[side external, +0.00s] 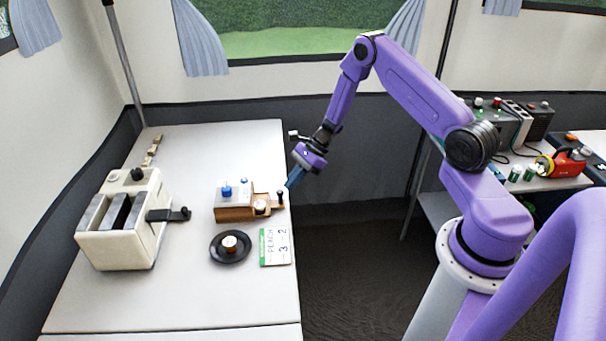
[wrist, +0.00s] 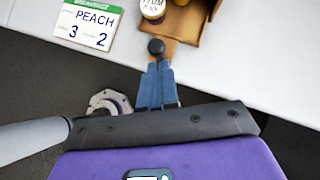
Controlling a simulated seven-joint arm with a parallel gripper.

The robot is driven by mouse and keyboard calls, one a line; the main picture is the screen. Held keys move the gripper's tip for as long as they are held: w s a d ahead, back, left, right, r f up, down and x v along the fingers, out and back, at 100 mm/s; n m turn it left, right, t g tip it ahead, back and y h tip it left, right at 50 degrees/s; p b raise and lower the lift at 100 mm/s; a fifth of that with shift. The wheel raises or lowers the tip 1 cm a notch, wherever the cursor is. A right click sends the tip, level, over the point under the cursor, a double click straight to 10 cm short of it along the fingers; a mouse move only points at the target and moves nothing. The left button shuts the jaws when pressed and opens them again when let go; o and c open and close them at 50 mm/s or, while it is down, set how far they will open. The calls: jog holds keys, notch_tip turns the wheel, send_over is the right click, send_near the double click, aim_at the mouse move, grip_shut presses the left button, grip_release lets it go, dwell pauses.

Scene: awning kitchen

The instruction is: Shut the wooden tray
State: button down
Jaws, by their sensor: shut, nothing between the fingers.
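The wooden tray (side external: 275,207) sticks out of the right side of a small wooden box (side external: 233,213) with a pale top on the table. It is open and a round pale-topped piece sits in it. The tray also shows at the top of the wrist view (wrist: 192,22). A black knob (side external: 280,195) stands at its outer end; the knob also shows in the wrist view (wrist: 156,47). My gripper (side external: 290,184) has blue fingers, shut and empty, at the outer side of the knob. In the wrist view the fingertips (wrist: 157,66) appear close to the knob; I cannot tell if they touch.
Two blue knobs (side external: 227,191) sit on the box top. A black dish (side external: 230,247) and a PEACH card (side external: 275,246) lie in front of the box. A cream toaster (side external: 124,222) stands left. The table's right edge is close to the tray.

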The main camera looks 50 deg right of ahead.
jog(key=shift+w+a, duration=0.1)
jog(key=shift+a, duration=0.25)
jog(key=shift+w+a, duration=1.9)
jog(key=shift+a, duration=0.05)
